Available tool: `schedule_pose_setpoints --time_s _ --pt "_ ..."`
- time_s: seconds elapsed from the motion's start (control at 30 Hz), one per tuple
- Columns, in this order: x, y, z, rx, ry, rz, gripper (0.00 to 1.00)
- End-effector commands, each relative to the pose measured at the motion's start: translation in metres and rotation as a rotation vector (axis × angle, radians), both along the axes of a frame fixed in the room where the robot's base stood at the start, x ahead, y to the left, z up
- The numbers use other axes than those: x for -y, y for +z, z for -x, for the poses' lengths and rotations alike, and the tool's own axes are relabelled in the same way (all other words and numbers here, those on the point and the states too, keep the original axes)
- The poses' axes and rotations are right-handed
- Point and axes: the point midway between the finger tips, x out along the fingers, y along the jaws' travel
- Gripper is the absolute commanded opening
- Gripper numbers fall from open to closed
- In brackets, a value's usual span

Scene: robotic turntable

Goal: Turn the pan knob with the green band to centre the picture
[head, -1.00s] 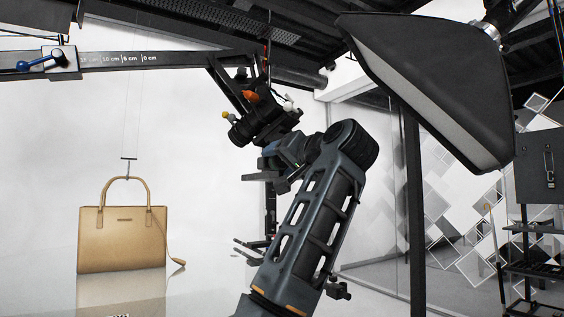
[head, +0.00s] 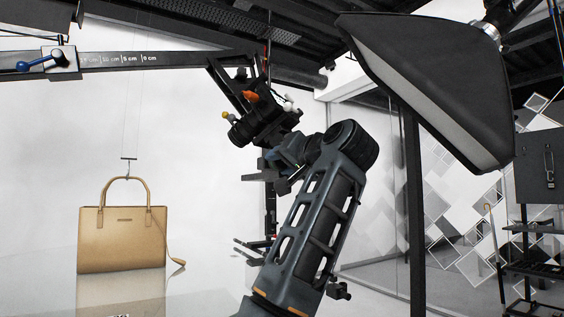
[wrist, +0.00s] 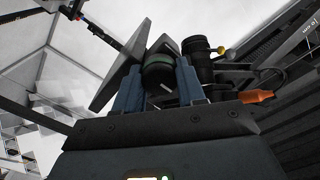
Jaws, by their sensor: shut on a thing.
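The pan knob (wrist: 157,72), dark with a green band, sits between the two blue fingers of my gripper (wrist: 158,88) in the wrist view. The fingers are shut on it from both sides. A small white mark shows on the knob's near face. In the head view my gripper (head: 279,158) is just below the black camera (head: 252,126), and the knob is hidden there. The camera hangs on its mount at the end of the long dark boom. A tan handbag (head: 121,240) hangs upright at the left, above a glossy surface.
An orange-tipped handle (wrist: 256,97) and a yellow-tipped knob (wrist: 222,50) are close to the right of my fingers. A large black softbox (head: 430,90) is at the upper right. The boom (head: 190,60) crosses the upper left. White open space surrounds the bag.

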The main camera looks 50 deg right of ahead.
Motion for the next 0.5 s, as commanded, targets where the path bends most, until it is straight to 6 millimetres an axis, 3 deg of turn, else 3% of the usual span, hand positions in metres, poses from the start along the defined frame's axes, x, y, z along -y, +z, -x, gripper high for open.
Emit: schedule_pose_setpoints --time_s 0.5 --pt "0.0015 0.0011 0.0006 -0.095 -0.002 0.317 0.09"
